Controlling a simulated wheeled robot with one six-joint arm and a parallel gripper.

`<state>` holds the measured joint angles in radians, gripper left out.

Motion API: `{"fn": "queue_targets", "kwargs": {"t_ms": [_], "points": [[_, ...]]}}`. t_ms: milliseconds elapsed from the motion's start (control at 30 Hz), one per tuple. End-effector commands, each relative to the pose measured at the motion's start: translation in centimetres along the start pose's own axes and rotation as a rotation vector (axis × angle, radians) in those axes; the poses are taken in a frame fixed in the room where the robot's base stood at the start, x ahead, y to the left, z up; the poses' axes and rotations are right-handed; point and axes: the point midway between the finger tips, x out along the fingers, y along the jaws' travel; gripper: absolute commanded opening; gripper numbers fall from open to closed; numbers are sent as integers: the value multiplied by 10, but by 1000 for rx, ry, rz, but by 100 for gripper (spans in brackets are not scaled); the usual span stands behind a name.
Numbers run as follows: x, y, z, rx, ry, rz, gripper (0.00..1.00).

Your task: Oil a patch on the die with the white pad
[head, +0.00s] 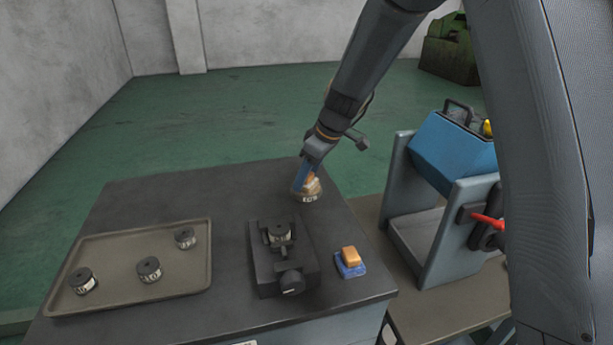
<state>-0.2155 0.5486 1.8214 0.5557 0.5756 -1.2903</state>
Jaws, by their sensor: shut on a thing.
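My gripper (307,177) is at the far right of the dark bench, pointing down at a small round pot (307,196) with a label on its front. It is shut on a small orange-and-pale piece, seemingly the white pad (314,184), at the mouth of the pot. The piece's lower end is hidden, so I cannot tell whether it touches the inside. A round dark die (279,233) with a pale marked side sits in the black vise (284,262), in front of and left of the pot, apart from my gripper.
A tray (200,262) at the left holds three similar dark dies (149,268). An orange block (350,254) rests on a blue base (351,269) right of the vise. The bench behind the tray is clear.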

Motion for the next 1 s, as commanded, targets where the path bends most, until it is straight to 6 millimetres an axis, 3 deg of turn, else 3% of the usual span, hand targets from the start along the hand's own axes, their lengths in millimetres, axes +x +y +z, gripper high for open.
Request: {"fn": "queue_targets", "kwargs": {"t_ms": [333, 1000], "points": [[-2, -1, 0, 1, -3, -3, 28], [-48, 0, -20, -1, 0, 0, 28]]}}
